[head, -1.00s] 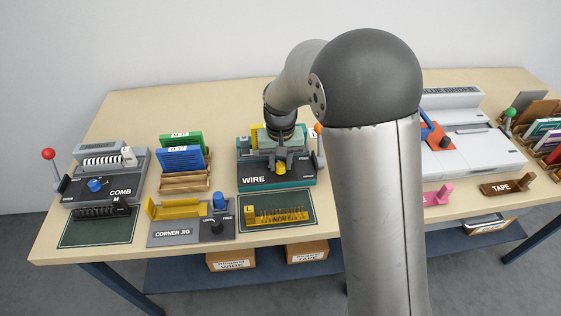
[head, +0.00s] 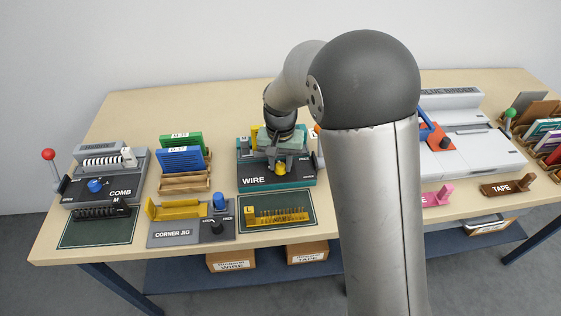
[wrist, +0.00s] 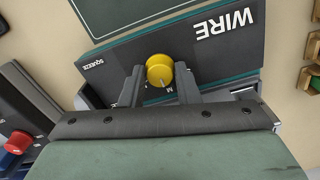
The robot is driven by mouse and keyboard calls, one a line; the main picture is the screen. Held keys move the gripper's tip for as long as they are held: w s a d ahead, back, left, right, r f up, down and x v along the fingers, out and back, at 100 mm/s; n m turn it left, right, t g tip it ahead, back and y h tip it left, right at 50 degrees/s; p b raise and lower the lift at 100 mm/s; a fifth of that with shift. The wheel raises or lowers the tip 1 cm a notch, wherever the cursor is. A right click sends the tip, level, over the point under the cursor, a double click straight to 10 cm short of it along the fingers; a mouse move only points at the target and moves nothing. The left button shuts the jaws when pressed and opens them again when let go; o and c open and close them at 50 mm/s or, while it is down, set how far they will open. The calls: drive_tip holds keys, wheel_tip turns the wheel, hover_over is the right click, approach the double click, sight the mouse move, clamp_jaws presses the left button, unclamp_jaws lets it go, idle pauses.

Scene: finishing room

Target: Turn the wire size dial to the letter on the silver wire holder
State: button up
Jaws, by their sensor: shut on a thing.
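The WIRE machine (head: 250,181) stands on the bench in the head view, dark with a teal base. Its yellow size dial (head: 280,168) sits on the front panel and shows large in the wrist view (wrist: 160,70). My gripper (wrist: 161,84) is shut on the dial, one finger on each side; it reaches down onto the machine in the head view (head: 284,157). A letter M shows beside the dial in the wrist view; other dial letters are hidden. A yellow holder (head: 276,222) marked L lies on the green mat in front. I cannot make out a silver wire holder.
Left are the COMB machine (head: 122,188), card racks (head: 184,182) and the corner jig (head: 172,239). My arm hides the bench right of the WIRE machine. A white binder (head: 485,145) and TAPE holder (head: 508,187) stand farther right. The bench behind is clear.

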sight(281, 165)
drive_tip(key=o, duration=1)
drive_tip(key=shift+c, duration=0.2)
drive_tip(key=shift+r, duration=0.15)
wheel_tip(281, 165, up, 17)
drive_tip(key=shift+r, duration=0.15)
drive_tip(key=s+d+f, duration=0.3)
drive_tip(key=s+d, duration=0.1)
drive_tip(key=s, duration=0.4)
drive_tip(key=s+d+f+n, duration=0.1)
drive_tip(key=s+d+f, duration=0.3)
drive_tip(key=s, duration=0.5)
drive_tip(key=s+d+f+n, duration=0.1)
drive_tip(key=s+d+f, duration=0.2)
drive_tip(key=s+d, duration=0.3)
drive_tip(key=shift+s+f, duration=0.2)
drive_tip(key=shift+s, duration=0.95)
